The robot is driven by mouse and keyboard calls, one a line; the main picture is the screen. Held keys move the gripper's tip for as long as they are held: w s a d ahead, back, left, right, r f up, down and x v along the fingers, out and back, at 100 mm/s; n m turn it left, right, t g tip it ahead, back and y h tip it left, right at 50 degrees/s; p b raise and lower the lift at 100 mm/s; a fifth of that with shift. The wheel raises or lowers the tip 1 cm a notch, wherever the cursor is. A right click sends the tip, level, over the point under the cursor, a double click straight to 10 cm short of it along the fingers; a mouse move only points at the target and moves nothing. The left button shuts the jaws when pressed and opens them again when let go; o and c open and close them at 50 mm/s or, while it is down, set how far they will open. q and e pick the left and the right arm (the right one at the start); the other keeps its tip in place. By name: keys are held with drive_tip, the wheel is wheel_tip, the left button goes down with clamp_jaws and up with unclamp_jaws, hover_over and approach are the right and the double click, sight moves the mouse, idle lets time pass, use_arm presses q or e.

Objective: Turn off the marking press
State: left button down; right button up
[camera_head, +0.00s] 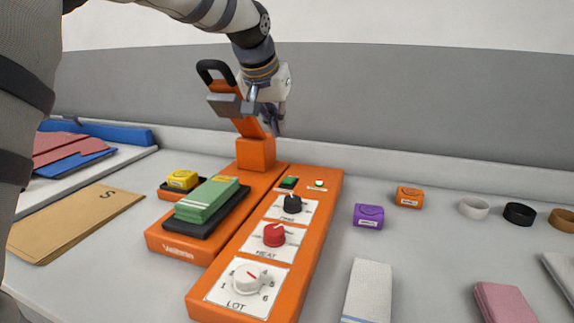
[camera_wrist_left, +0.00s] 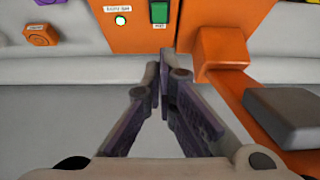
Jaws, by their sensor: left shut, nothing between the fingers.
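The marking press (camera_head: 178,243) is orange and stands on the table, with a raised lever arm and black handle (camera_head: 213,70). Its control panel (camera_head: 331,190) carries a green switch (camera_head: 289,182) at the far end, beside a small pale green, lit-looking lamp (camera_head: 319,184). Nearer are black, red and white knobs. My left gripper (camera_head: 274,120) is shut and empty, above and behind the panel's far end. In the left wrist view its fingertips (camera_wrist_left: 164,62) point toward the green switch (camera_wrist_left: 159,12), with a visible gap. My right gripper is out of view.
The press's orange lever post (camera_head: 256,153) stands close beside my left gripper. A green block (camera_head: 207,199) rests on the press bed. Purple (camera_head: 368,216) and orange (camera_head: 409,196) small blocks lie right of the panel. Brown envelopes (camera_head: 75,220) lie left.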

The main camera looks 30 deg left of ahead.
use_arm(q)
drive_tip(key=b, duration=0.2)
hover_over(290, 178)
drive_tip(key=s, duration=0.2)
drive_tip(key=f, duration=0.9)
drive_tip(key=shift+s+d+f, duration=0.1)
drive_tip(key=shift+d+f, duration=0.15)
drive_tip(key=shift+s+d+f+p, duration=0.1)
drive_tip(key=shift+s+f+p, duration=0.1)
drive_tip(key=shift+f, duration=0.2)
drive_tip(key=shift+s+f+p, duration=0.15)
drive_tip(key=shift+f+p, duration=0.05)
drive_tip(key=shift+f, duration=0.2)
drive_tip(key=shift+s+f, duration=0.15)
drive_tip(key=shift+f, duration=0.5)
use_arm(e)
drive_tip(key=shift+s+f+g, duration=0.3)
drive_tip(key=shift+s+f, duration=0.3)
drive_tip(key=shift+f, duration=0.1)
